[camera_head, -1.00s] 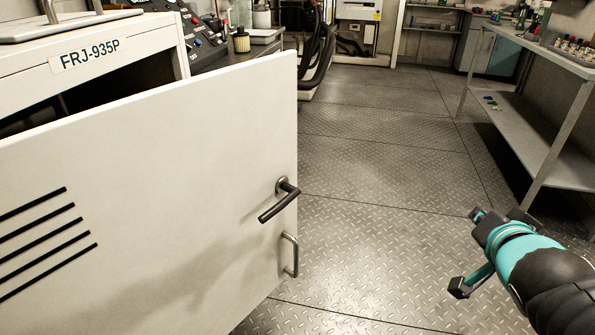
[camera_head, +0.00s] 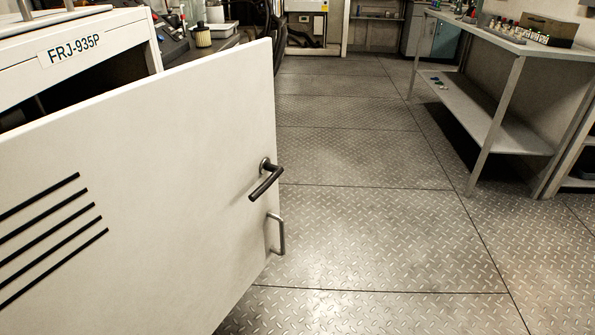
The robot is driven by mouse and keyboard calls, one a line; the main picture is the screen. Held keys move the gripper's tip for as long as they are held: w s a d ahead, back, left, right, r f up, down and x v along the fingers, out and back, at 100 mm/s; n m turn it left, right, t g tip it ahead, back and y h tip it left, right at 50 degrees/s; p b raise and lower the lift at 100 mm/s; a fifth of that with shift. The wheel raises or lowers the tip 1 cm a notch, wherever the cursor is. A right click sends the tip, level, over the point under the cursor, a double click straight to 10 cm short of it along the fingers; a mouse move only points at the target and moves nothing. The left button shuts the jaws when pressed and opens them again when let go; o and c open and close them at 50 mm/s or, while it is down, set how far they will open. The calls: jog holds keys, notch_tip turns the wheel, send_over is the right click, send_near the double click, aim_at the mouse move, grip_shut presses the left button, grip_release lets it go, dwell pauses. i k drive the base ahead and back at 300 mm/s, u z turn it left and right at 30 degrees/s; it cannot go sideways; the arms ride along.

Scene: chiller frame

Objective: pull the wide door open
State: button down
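The wide white door (camera_head: 170,190) stands ajar, swung out from the white cabinet labelled FRJ-935P (camera_head: 75,50). A dark gap shows behind the door's top edge. The door has a dark lever handle (camera_head: 265,182) near its free edge, tilted down to the left. A metal pull bar (camera_head: 281,234) sits below it at the edge. Black slots mark the door's left part. My gripper is not in this view.
The diamond-plate floor (camera_head: 370,235) to the right of the door is clear. A grey workbench (camera_head: 500,45) with a lower shelf stands at the right. Another bench with equipment (camera_head: 195,35) is behind the door at the upper left.

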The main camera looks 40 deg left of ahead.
aim_at(128, 209)
jog(key=z, duration=0.6)
jog(key=k, duration=0.85)
jog(key=z, duration=0.5)
jog(key=i, duration=1.7)
jog(key=u, duration=0.75)
jog(key=i, duration=2.1)
jog(key=u, duration=1.8)
jog(key=i, duration=0.95)
jog(key=u, duration=1.8)
jog(key=i, duration=1.15)
jog(key=u, duration=0.45)
